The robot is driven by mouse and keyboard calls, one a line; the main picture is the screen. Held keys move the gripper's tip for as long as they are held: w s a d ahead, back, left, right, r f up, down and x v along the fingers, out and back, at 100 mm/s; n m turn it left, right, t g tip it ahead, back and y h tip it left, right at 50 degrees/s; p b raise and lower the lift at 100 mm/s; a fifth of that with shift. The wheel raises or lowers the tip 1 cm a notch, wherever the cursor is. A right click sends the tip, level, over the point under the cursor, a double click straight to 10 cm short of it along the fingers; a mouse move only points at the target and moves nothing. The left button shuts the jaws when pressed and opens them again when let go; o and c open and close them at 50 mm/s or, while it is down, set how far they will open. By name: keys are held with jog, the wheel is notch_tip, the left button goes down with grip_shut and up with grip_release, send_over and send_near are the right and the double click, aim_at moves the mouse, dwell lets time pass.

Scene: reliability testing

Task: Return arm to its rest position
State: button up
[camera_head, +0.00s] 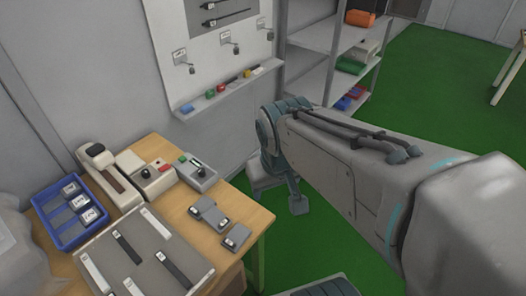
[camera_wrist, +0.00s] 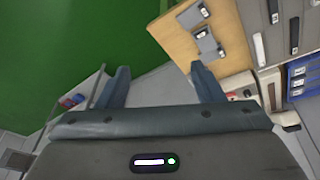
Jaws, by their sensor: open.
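My arm reaches across the right side of the head view, with its wrist end beside the right edge of the wooden table (camera_head: 245,195). My gripper (camera_head: 280,195) is partly hidden behind the wrist in that view. In the wrist view my gripper (camera_wrist: 158,80) shows two blue-grey fingers spread wide apart. Nothing is between them, and the floor and grey wall lie beyond. The fingers are clear of the table, which also shows in the wrist view (camera_wrist: 178,42).
A wall board (camera_head: 215,50) has a ledge of small coloured items. A shelf rack (camera_head: 315,75) stands behind my arm.

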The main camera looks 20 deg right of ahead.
jog(key=shift+s+d+r+m+y, duration=0.15)
jog(key=shift+s, duration=0.35)
jog(key=shift+s+d+r+m+y, duration=0.15)
jog(key=shift+s, duration=0.35)
